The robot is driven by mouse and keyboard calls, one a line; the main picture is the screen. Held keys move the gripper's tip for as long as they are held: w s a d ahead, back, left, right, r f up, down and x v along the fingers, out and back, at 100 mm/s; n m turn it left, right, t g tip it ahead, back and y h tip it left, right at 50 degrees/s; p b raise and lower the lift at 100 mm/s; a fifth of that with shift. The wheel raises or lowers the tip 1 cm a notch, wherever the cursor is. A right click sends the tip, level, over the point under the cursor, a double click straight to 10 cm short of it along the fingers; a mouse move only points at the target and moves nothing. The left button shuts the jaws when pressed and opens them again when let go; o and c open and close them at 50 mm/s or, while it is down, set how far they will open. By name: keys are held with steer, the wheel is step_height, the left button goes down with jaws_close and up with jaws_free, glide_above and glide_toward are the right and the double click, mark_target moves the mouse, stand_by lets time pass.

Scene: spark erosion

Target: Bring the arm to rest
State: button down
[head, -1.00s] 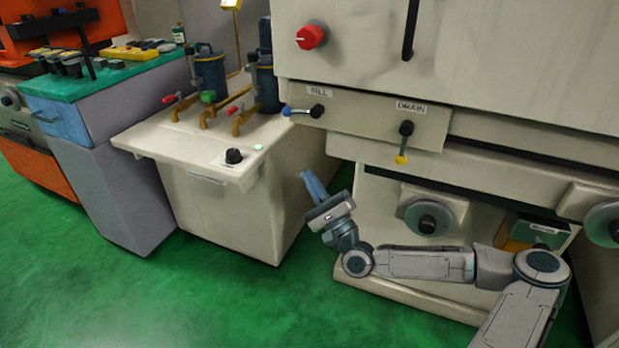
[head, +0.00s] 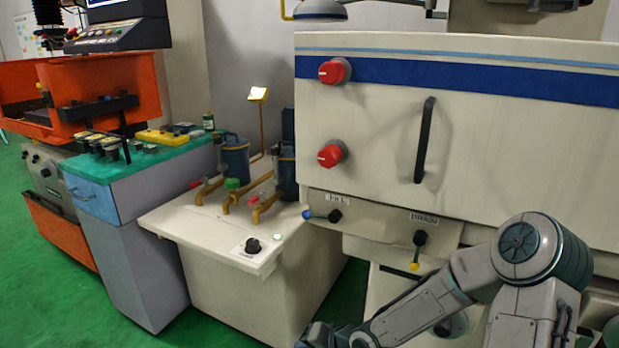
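My arm comes in at the lower right in the head view, with its large joint raised in front of the machine's lower right part. From there its links slope down to the left and reach the bottom edge. My gripper's fingers are below the picture, so I cannot see whether they are open or hold anything.
The big cream machine (head: 380,130) has red knobs, a black door handle (head: 425,140), a FILL lever (head: 322,215) and a DRAIN lever (head: 417,250). Left of it stand a low cream tank unit (head: 225,290) and a grey cabinet (head: 130,260). Green floor (head: 40,275) is clear at left.

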steer(key=s+d+r+n+h+p, duration=0.1)
steer(key=s+d+r+h+p, duration=0.15)
steer(key=d+r, duration=0.25)
steer(key=s+d+r+n+g+h+p, duration=0.1)
steer(key=d+r+h+p, duration=0.1)
steer(key=d+r+h, duration=0.15)
steer(key=s+d+r+n+h+p, duration=0.1)
steer(key=s+d+r+h+p, duration=0.1)
steer(key=d+r, duration=0.3)
steer(key=s+d+r+p, duration=0.1)
steer(key=s+r+p, duration=0.2)
steer(key=s+r, duration=0.4)
steer(key=s+d+r+g+p, duration=0.1)
steer(key=s+r+p, duration=0.1)
steer(key=s+r, duration=0.5)
steer(key=w+v, duration=0.1)
steer(key=v, duration=0.5)
steer(key=shift+w+d+r+p, duration=0.2)
steer(key=shift+r+p, duration=0.2)
steer(key=shift+d, duration=0.1)
